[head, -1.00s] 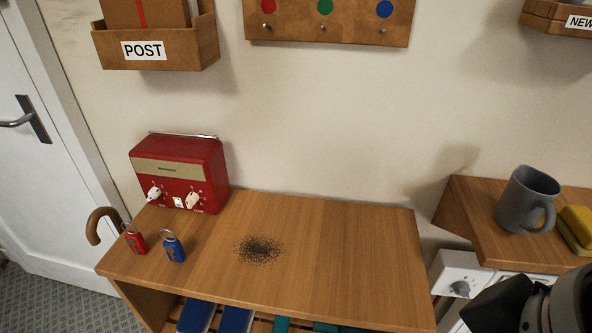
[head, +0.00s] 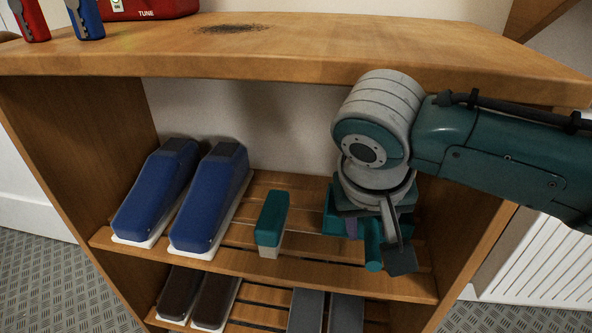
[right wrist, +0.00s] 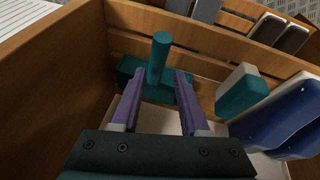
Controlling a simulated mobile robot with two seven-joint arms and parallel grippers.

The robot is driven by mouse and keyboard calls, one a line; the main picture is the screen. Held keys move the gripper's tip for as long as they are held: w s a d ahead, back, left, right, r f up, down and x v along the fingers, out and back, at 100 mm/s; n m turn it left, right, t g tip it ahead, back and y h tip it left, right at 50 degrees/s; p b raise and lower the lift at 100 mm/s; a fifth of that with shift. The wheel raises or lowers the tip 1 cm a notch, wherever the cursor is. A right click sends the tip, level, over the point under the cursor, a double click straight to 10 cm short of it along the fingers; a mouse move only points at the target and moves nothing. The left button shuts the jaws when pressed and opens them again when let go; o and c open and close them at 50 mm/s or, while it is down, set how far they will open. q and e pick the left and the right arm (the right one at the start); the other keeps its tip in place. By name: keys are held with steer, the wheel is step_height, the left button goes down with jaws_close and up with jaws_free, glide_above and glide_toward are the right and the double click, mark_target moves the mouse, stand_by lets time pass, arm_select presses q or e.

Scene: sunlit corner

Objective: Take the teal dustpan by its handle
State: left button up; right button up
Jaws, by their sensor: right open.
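The teal dustpan (head: 330,219) is on the upper slatted shelf, partly hidden behind my right gripper (head: 362,228). Its round teal handle (head: 373,252) points toward the front of the shelf. In the right wrist view the handle (right wrist: 160,57) shows between the two purple fingertips of my right gripper (right wrist: 159,76), with a gap on each side. The fingers are open and not closed on it. How deep the handle lies between them I cannot tell. My left gripper is not in view.
A teal brush with pale bristles (head: 271,218) stands left of the dustpan. Blue shoes (head: 154,192) are farther left. The tabletop (head: 300,50) lies above my right gripper, and a wooden side panel (head: 475,225) stands close on the right.

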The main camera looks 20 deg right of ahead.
mark_target(374, 233)
steer(key=shift+w+d+f+m+b, duration=0.4)
steer(key=shift+w+d+f+b, duration=0.15)
steer(key=shift+d+f, duration=0.25)
steer(key=shift+b+x, duration=0.7)
steer(key=shift+x, duration=0.25)
steer(key=b+x, duration=0.5)
steer(key=shift+f, duration=0.4)
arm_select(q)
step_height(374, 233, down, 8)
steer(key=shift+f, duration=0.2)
arm_select(e)
steer(key=shift+d+r, duration=0.1)
jaws_close()
